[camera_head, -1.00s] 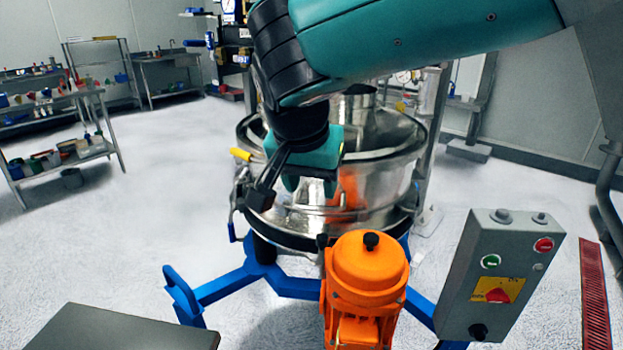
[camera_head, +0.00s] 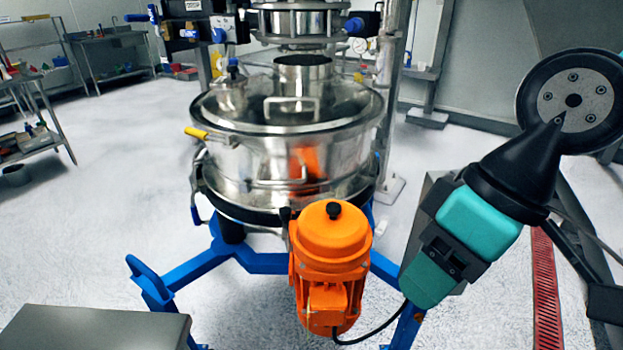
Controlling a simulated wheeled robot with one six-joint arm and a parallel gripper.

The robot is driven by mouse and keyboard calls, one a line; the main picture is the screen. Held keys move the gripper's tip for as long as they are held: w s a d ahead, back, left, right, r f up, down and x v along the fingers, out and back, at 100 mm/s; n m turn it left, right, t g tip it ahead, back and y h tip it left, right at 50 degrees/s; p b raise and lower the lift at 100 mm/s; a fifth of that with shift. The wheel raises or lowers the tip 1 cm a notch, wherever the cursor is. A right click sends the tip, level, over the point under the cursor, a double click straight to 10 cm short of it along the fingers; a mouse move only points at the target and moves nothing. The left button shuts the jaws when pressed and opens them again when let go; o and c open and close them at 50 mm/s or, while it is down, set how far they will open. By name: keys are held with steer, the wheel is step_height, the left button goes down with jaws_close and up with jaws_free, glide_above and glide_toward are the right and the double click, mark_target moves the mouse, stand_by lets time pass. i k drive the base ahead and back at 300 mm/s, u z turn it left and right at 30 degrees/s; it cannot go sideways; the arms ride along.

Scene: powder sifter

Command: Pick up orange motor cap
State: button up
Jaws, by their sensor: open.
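The orange motor cap (camera_head: 328,236) is a round domed lid with a small black knob on top. It sits on the upright orange motor (camera_head: 328,300), in front of the steel sifter. My gripper (camera_head: 428,284) is to the right of the motor and points down and left. Its teal jaws are open and look empty, apart from the cap in the picture. The gap between the jaws is hard to see from this angle.
The steel sifter (camera_head: 285,150) stands behind the motor on a blue frame (camera_head: 260,262). A black cable runs from the motor's base to the right. A control box (camera_head: 428,190) is mostly hidden behind my gripper. A grey surface (camera_head: 100,328) is at lower left; open floor lies left.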

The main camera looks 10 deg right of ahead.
mark_target(330, 228)
steer(key=z, duration=0.45)
steer(key=k, duration=1.15)
steer(key=u, duration=0.1)
steer(key=i, duration=0.3)
steer(key=u, duration=0.65)
steer(key=i, duration=1)
steer(key=u, duration=0.15)
